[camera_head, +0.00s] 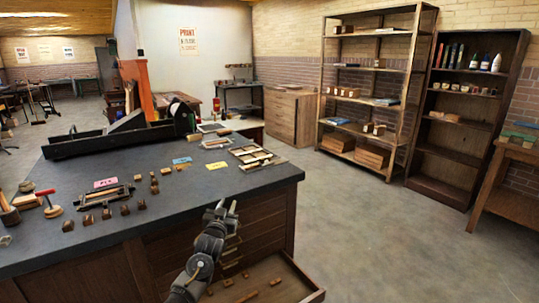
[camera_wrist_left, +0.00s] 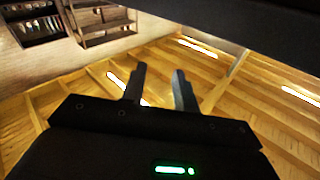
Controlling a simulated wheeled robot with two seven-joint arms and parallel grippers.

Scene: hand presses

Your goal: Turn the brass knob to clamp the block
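My left gripper (camera_head: 222,208) is in front of the dark worktop's front right part, over the open floor side, with its fingers pointing up and apart. In the left wrist view its two fingers (camera_wrist_left: 160,78) are open with nothing between them, against the ceiling. A flat wooden frame (camera_head: 103,197) lies on the worktop at the left, and another frame with bars (camera_head: 255,158) lies near the right edge. I cannot make out a brass knob or which piece is the block. My right gripper is not in view.
The dark worktop (camera_head: 225,183) carries several small brown blocks (camera_head: 141,205), a pink card (camera_head: 105,183), a yellow card (camera_head: 216,165) and a blue card (camera_head: 182,160). A long black press bed (camera_head: 80,146) stands behind.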

